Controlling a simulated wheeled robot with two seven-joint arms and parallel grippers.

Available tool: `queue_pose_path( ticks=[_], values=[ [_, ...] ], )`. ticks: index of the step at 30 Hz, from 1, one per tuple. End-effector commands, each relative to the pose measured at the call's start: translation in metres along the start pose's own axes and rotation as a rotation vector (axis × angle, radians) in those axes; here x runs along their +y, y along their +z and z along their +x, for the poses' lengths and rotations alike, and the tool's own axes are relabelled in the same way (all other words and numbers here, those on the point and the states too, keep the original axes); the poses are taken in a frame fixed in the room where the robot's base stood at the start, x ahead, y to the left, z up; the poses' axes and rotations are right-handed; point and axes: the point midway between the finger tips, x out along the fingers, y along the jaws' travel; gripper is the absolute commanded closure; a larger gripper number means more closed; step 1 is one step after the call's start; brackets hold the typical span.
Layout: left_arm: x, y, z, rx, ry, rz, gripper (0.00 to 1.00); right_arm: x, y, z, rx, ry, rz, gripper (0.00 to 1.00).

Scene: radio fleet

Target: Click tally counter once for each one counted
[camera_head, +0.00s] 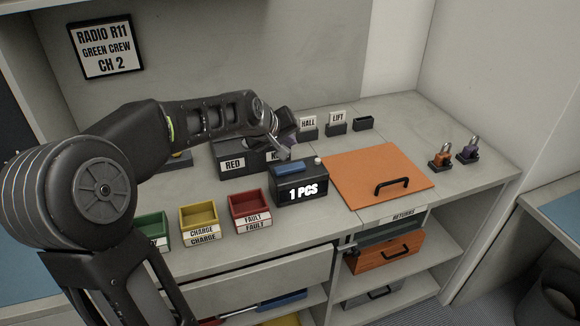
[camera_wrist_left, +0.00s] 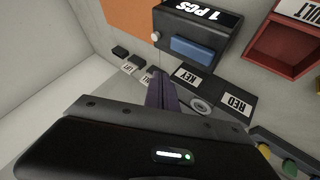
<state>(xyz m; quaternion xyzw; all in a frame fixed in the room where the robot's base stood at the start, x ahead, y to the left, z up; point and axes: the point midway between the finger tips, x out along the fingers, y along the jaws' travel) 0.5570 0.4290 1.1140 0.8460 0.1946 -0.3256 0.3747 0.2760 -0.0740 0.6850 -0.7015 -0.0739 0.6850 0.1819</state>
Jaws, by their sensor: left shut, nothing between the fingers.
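The tally counter (camera_head: 299,188) is a dark box on the bench, its display reading "1 PCS". My right gripper is not in view.
Green (camera_head: 152,229), yellow (camera_head: 199,222) and red (camera_head: 250,208) bins stand left of the counter. A dark RED-labelled box (camera_head: 232,160) is behind.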

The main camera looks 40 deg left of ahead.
Motion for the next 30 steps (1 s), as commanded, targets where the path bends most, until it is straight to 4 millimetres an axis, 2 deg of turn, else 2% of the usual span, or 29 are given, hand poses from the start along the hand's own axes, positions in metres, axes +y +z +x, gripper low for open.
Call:
queue_pose_path(
  ticks=[20,27,30],
  values=[
    [0.0,0.0,0.0,0.0,0.0,0.0,1.0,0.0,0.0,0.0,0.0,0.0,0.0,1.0],
    [0.016,-0.019,-0.024,0.003,-0.001,-0.002,1.0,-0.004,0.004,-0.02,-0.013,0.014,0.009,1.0],
    [0.02,-0.021,-0.029,0.001,-0.001,-0.001,1.0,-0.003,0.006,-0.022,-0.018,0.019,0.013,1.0]
  ],
)
